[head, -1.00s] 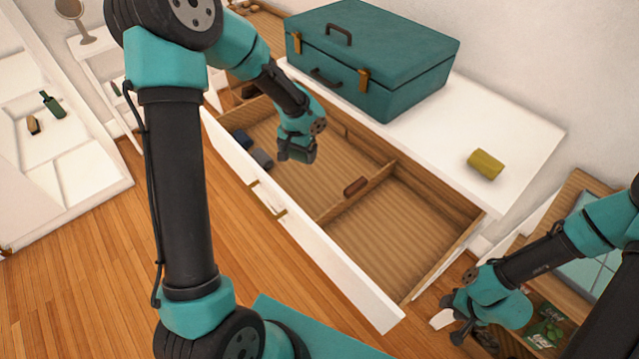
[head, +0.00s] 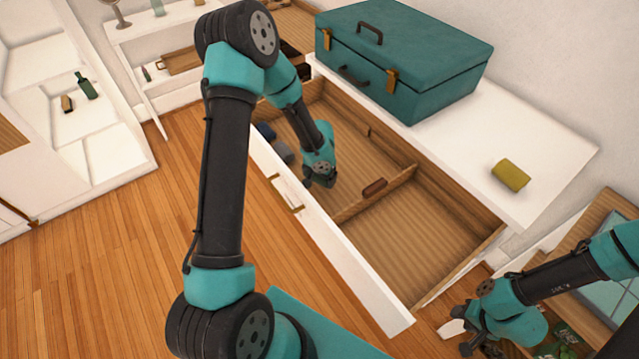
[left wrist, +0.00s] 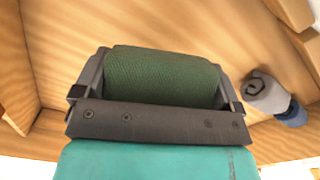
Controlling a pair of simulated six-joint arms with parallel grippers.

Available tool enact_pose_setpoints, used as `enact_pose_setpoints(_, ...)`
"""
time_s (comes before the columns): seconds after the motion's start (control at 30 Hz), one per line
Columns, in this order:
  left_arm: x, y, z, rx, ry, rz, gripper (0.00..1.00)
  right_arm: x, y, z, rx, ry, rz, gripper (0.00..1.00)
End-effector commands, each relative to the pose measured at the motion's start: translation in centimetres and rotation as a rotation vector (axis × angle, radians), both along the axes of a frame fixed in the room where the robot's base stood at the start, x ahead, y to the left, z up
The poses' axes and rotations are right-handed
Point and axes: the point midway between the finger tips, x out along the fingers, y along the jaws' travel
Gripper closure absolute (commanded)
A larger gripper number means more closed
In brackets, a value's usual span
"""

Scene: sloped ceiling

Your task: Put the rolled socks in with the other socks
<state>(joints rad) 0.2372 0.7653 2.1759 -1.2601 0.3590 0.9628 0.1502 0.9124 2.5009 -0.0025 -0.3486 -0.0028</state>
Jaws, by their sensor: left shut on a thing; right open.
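My left gripper (head: 318,180) is inside the open drawer's left compartment, shut on a dark green rolled pair of socks (left wrist: 163,78). The roll shows clearly between the jaws in the left wrist view; the gripper hides it in the head view. The other socks, a grey roll (head: 283,152) and a blue roll (head: 266,131), lie together in the left compartment near the drawer's front wall. They also show at the right of the left wrist view, the grey (left wrist: 267,93) and the blue (left wrist: 292,114), apart from the green roll. My right gripper (head: 467,341) is open and empty beyond the drawer's right end.
The wooden divider (head: 402,180) separates the empty right compartment; a small brown thing (head: 375,187) is at it. The white front wall (head: 340,265) bounds the drawer. A teal suitcase (head: 400,60) and an olive roll (head: 509,175) are on the white top.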

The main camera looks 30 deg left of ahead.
Motion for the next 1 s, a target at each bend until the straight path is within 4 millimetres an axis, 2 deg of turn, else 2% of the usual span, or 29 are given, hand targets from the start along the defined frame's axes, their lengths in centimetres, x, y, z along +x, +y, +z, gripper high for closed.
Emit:
enact_pose_setpoints(0.27, 0.0, 0.0, -0.3, 0.0, 0.001, 0.0, 0.33, 0.0, 0.0, 0.0, 0.0, 0.0, 0.0, 0.57)
enact_pose_setpoints(0.63, -0.1, 0.0, -3.8, -0.002, 0.001, 0.001, 0.33, 0.0, 0.0, 0.0, 0.0, 0.0, 0.0, 0.57)
enact_pose_setpoints(1.0, 0.0, 0.0, -4.1, -0.001, 0.0, 0.0, 0.33, 0.0, 0.0, 0.0, 0.0, 0.0, 0.0, 0.57)
